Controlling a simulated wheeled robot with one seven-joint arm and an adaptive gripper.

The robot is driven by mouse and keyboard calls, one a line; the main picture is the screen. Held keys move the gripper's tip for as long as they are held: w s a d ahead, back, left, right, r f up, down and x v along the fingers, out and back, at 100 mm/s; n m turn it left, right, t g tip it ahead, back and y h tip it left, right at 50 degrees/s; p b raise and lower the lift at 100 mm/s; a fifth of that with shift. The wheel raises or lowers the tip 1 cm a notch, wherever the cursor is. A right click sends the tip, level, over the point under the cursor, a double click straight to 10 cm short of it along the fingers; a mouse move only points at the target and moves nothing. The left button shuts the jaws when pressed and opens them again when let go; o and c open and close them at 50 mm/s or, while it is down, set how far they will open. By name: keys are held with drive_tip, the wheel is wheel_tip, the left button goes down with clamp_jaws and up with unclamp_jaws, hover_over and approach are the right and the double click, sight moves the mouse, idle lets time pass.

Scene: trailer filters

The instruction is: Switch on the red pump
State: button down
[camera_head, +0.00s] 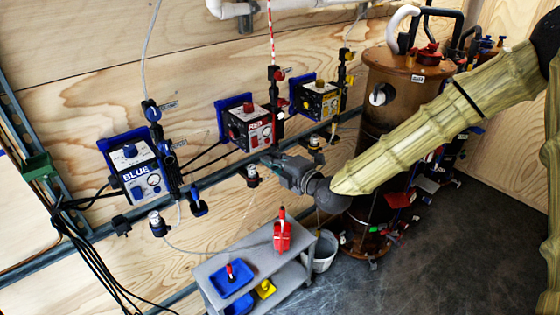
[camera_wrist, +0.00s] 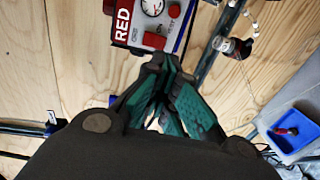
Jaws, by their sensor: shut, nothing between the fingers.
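The red pump (camera_head: 247,130) is a box with a white front labelled RED, mounted on the wooden wall between the other two pumps. In the wrist view the red pump (camera_wrist: 131,28) shows its label, a round gauge and a red knob (camera_wrist: 153,41) low on its face. My gripper (camera_head: 266,158) is just below and right of the pump. In the wrist view my gripper (camera_wrist: 158,62) is shut and empty, its fingertips close to the red knob. I cannot tell whether they touch it. Part of the pump's top is outside the wrist view.
The blue pump (camera_head: 136,172) is to the left and the yellow-labelled pump (camera_head: 317,99) to the right. A brown cylindrical tank (camera_head: 388,105) stands beyond my arm. A grey cart (camera_head: 256,252) with a blue tray (camera_head: 230,279) and a red tool (camera_head: 282,236) stands below.

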sight(250, 148)
drive_tip(key=shift+p+x, duration=1.25)
drive_tip(key=shift+x, duration=2.45)
drive_tip(key=shift+f+b, duration=0.15)
drive_tip(key=shift+b, duration=0.2)
